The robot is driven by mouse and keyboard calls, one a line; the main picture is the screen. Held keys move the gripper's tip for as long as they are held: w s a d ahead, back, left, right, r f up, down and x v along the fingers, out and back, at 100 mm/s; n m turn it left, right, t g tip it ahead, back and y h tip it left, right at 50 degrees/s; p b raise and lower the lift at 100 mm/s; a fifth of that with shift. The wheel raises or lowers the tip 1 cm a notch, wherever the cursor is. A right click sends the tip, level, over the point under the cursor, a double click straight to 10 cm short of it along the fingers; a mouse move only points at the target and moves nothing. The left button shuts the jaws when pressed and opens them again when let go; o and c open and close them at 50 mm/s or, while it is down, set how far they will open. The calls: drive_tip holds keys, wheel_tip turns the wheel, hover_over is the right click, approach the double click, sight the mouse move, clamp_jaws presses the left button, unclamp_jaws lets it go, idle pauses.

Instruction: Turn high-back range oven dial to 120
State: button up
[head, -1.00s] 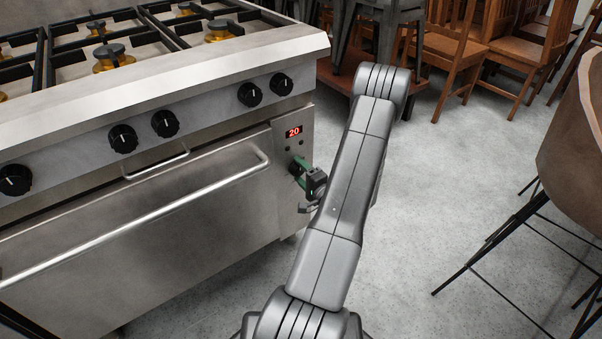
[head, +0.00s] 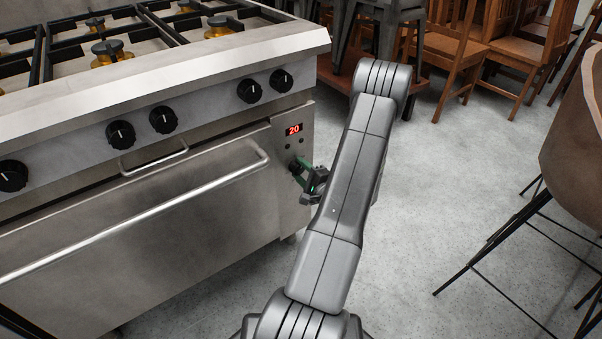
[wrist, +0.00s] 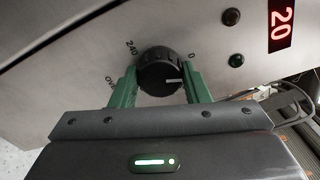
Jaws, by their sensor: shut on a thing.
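The oven dial (wrist: 160,72) is a round black knob with a white pointer line, on the steel front of the range (head: 232,215). In the wrist view, printed marks including "240" and "0" surround it, and the pointer lies toward the right, a little below the "0". My gripper (wrist: 160,88) has green fingers, one on each side of the dial, shut on it. In the head view my gripper (head: 301,171) is at the right end of the oven front, and its fingers largely hide the dial. The red display (head: 294,130) reads 20.
Several black burner knobs (head: 249,91) line the panel above. A long oven door handle (head: 150,212) runs left of the dial. Wooden chairs (head: 455,50) stand behind, and a brown seat (head: 575,130) is at right. The floor between is clear.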

drive_tip(key=m, duration=0.4)
drive_tip(key=shift+m+b, duration=0.3)
drive_tip(key=shift+m, duration=1.9)
drive_tip(key=o, duration=1)
drive_tip(key=shift+d, duration=0.1)
drive_tip(key=p+v, duration=0.2)
drive_tip(key=v, duration=1.1)
drive_tip(key=shift+s+d+p, duration=0.2)
drive_tip(key=shift+s+p, duration=0.1)
drive_tip(key=shift+s, duration=0.05)
